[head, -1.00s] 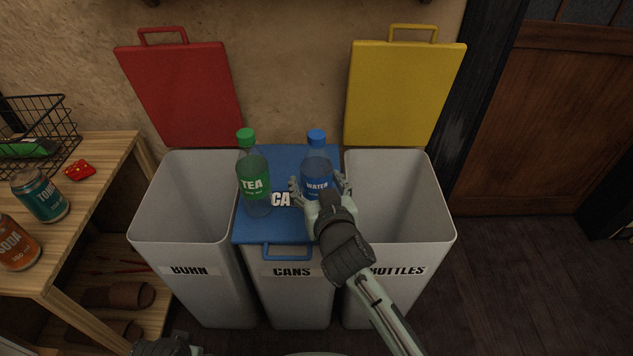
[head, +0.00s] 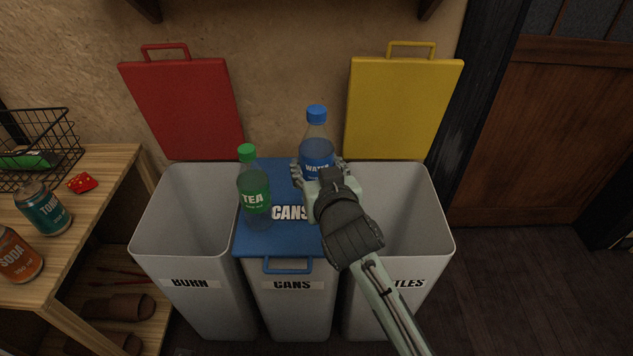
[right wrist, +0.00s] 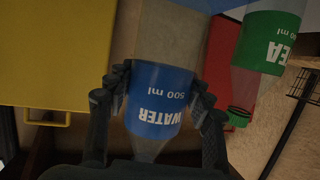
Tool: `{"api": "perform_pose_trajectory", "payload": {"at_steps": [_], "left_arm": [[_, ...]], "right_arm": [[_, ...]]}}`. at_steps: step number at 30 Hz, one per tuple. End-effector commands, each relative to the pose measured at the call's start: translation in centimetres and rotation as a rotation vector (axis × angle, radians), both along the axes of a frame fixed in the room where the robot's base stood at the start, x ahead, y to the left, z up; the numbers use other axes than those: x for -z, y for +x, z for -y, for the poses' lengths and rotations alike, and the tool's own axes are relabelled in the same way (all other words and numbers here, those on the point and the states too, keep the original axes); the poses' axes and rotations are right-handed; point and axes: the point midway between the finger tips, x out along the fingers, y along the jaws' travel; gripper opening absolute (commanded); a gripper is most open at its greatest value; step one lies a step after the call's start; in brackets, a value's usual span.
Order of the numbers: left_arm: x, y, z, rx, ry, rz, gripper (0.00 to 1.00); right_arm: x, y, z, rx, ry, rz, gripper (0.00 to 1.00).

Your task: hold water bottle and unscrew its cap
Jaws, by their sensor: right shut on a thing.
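The water bottle (head: 316,150) is clear with a blue label and a blue cap (head: 317,113), which is on the bottle. My right gripper (head: 320,170) is shut around the blue label and holds the bottle upright, seemingly raised above the blue CANS lid. In the right wrist view the fingers press on both sides of the label (right wrist: 160,98), and the bottle appears upside down there, with its cap hidden. My left gripper is not in view.
A green-capped tea bottle (head: 254,193) stands on the closed blue lid (head: 270,240). Open BUHN (head: 150,235) and bottles (head: 440,235) bins flank it, with red (head: 185,110) and yellow (head: 402,110) lids raised behind. A wooden shelf (head: 100,185) holds cans and a wire basket at left.

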Motion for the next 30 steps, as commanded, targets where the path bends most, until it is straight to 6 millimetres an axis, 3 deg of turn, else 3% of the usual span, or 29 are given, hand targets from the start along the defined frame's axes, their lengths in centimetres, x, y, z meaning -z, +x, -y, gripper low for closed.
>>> {"api": "perform_pose_trajectory", "payload": {"at_steps": [4, 13, 14, 24, 30], "left_arm": [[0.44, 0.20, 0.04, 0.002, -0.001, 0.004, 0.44], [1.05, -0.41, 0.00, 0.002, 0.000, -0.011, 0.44], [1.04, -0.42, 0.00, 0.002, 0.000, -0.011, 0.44], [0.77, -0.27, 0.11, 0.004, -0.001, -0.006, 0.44], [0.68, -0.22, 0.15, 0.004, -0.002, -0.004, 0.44]], "right_arm": [[-1.53, 0.00, -0.02, 0.001, 0.002, 0.000, 0.28], [-1.78, -0.01, -0.01, 0.000, 0.000, -0.001, 0.28], [-1.78, -0.01, -0.01, 0.000, 0.000, -0.001, 0.50], [-1.75, -0.02, -0.01, 0.000, 0.000, -0.001, 0.09], [-1.72, -0.05, 0.08, 0.001, 0.000, -0.002, 0.08]]}}
